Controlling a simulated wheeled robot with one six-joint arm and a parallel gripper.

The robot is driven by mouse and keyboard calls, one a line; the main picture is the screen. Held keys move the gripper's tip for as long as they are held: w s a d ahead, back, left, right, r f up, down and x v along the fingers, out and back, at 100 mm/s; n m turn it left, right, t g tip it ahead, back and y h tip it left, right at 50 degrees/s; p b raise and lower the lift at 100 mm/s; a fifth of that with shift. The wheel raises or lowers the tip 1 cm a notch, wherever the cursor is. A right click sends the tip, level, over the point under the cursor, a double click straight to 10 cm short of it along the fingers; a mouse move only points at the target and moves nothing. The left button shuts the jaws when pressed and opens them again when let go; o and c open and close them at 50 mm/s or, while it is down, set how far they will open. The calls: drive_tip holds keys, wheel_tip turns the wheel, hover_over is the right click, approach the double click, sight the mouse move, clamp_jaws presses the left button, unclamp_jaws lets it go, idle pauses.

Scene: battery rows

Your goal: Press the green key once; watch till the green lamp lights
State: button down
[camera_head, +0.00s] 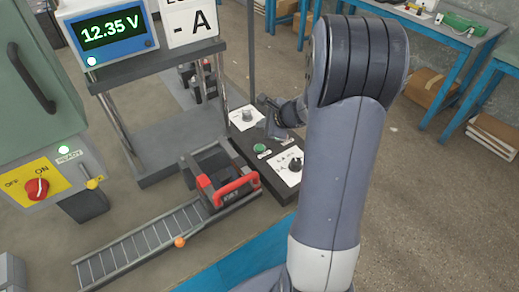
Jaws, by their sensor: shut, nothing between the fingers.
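The green key (260,148) is a small round button on a dark control panel (236,137), right of the middle of the picture. My gripper (271,127) is shut and empty, close to the key, just above and right of it in the picture. My arm hides part of it, and I cannot tell the exact gap; no contact shows. Another small lamp (91,61) on the meter also glows pale.
The meter (113,29) reads 12.35 V. The panel also has a black knob (295,164) and another knob (247,115). A battery with a red handle (235,189) sits at the end of a roller track (140,243). A red switch (37,188) is at left. Blue-legged tables stand behind.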

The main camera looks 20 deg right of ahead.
sight(262, 149)
wheel_tip(262, 149, down, 7)
drive_tip(key=b, duration=0.5)
drive_tip(key=shift+f+b, duration=0.1)
drive_tip(key=shift+b, duration=0.25)
idle(1.5)
drive_tip(key=shift+f+b, duration=0.3)
drive_tip(key=shift+b, duration=0.1)
drive_tip(key=shift+f+b, duration=0.4)
drive_tip(key=shift+b, duration=0.05)
idle(0.5)
drive_tip(key=shift+r, duration=0.15)
drive_tip(key=shift+r+p, duration=0.65)
drive_tip(key=shift+r, duration=0.15)
wheel_tip(262, 149, up, 5)
drive_tip(key=p, duration=0.4)
